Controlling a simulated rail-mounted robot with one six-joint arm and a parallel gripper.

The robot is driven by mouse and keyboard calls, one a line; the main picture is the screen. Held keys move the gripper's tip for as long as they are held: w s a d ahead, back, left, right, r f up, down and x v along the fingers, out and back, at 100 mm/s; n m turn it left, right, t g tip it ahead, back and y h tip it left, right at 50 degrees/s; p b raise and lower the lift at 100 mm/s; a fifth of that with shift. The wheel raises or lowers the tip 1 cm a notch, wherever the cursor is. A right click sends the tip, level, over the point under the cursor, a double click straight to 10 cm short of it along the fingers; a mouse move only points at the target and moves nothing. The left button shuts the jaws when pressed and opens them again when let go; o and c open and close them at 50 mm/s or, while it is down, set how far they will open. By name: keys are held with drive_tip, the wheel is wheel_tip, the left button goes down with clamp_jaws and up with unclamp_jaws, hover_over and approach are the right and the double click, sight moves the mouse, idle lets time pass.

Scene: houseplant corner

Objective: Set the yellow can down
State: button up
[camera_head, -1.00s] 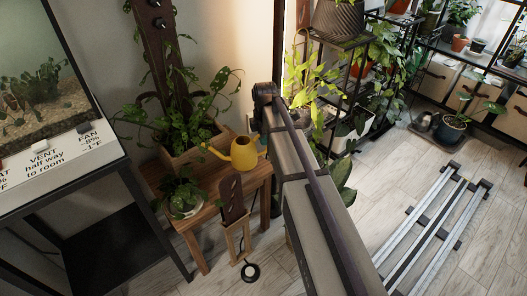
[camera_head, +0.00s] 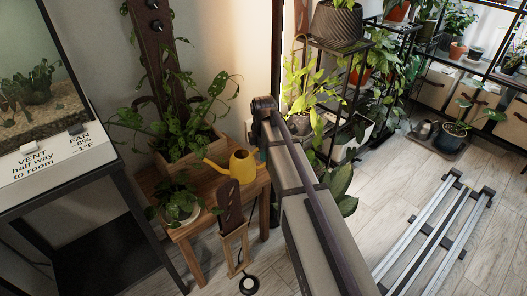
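The yellow can (camera_head: 242,163), a watering can with its spout pointing left, shows at the back right of the small wooden table (camera_head: 208,233). It looks upright. Whether its base touches the tabletop I cannot tell. My arm reaches from the lower right toward the can, and its far end is just right of the can. My gripper's fingers are hidden behind my arm and the can, so their state and any hold on the can do not show.
A wooden planter (camera_head: 190,150) with a climbing plant and a white-potted plant (camera_head: 181,207) share the table. A dark slotted piece on a wooden stand (camera_head: 230,205) is in front. A terrarium stand (camera_head: 95,190) is left, a black plant shelf (camera_head: 345,45) right. Floor rails (camera_head: 430,235) lie at right.

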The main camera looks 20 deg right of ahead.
wheel_tip(320, 180, up, 13)
drive_tip(key=p, duration=1.3)
drive_tip(key=s+a+m, duration=0.4)
drive_tip(key=s+m, duration=0.5)
drive_tip(key=s, duration=0.1)
drive_tip(key=s+a+m, duration=0.3)
drive_tip(key=s+m, duration=0.6)
drive_tip(key=s, duration=0.1)
wheel_tip(320, 180, up, 25)
drive_tip(key=p, duration=2.5)
drive_tip(key=shift+w+a, duration=0.15)
drive_tip(key=shift+w, duration=0.05)
